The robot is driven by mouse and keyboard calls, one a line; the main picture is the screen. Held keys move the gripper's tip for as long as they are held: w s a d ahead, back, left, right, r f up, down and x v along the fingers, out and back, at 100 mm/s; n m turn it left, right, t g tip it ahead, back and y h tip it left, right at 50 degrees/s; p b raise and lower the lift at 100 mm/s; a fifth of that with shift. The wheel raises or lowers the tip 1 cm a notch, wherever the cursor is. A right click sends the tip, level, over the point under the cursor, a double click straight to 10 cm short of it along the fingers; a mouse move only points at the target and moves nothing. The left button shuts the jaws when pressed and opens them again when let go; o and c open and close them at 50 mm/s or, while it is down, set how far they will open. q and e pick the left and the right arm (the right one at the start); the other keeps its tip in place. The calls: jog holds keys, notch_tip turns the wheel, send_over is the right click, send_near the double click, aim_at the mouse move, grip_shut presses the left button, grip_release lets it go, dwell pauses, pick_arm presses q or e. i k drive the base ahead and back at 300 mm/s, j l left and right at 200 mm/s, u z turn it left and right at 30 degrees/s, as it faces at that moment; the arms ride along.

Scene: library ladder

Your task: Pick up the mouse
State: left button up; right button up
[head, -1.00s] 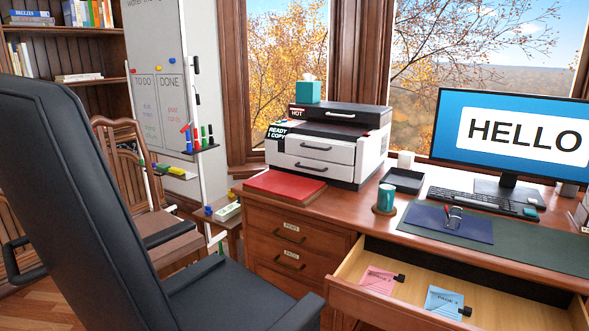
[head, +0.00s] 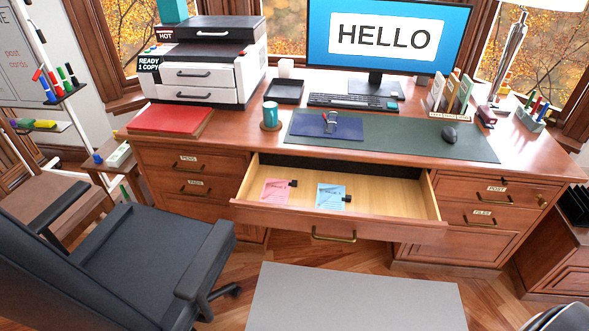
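The dark computer mouse (head: 449,134) rests on the right part of the green desk mat (head: 400,140), in front of the letter rack. Nothing covers it. Neither of my grippers shows in the head view, so I cannot see their state.
The desk's middle drawer (head: 390,207) is pulled open and holds a pink and a blue card. A black office chair (head: 130,250) stands at the left front. A keyboard (head: 352,101), a teal mug (head: 270,112), a letter rack (head: 455,96) and a red stapler (head: 487,116) are on the desk.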

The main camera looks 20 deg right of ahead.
aim_at(448, 134)
jog(key=z, duration=1.75)
